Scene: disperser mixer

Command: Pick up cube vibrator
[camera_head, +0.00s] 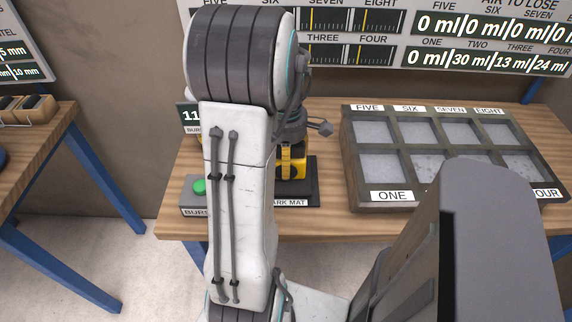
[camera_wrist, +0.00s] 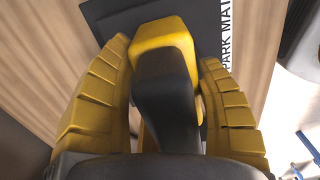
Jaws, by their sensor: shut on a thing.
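The cube vibrator (camera_wrist: 165,90), a block with a yellow top and a dark grey body, sits between the two yellow ribbed fingers of my gripper (camera_wrist: 164,58) in the wrist view. My gripper is shut on it. The dark park mat (camera_wrist: 205,15) lies behind it on the wooden table. In the head view, the mat (camera_head: 300,198) shows to the right of my arm, with yellow and black parts (camera_head: 292,162) just above it. My arm hides most of this spot. I cannot tell whether the vibrator touches the mat.
A grey tray (camera_head: 350,170) with several numbered compartments stands right of the mat. A grey box with a green button (camera_head: 199,187) stands left of my arm. Display boards (camera_head: 400,55) stand behind. Another table (camera_head: 55,140) is at far left.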

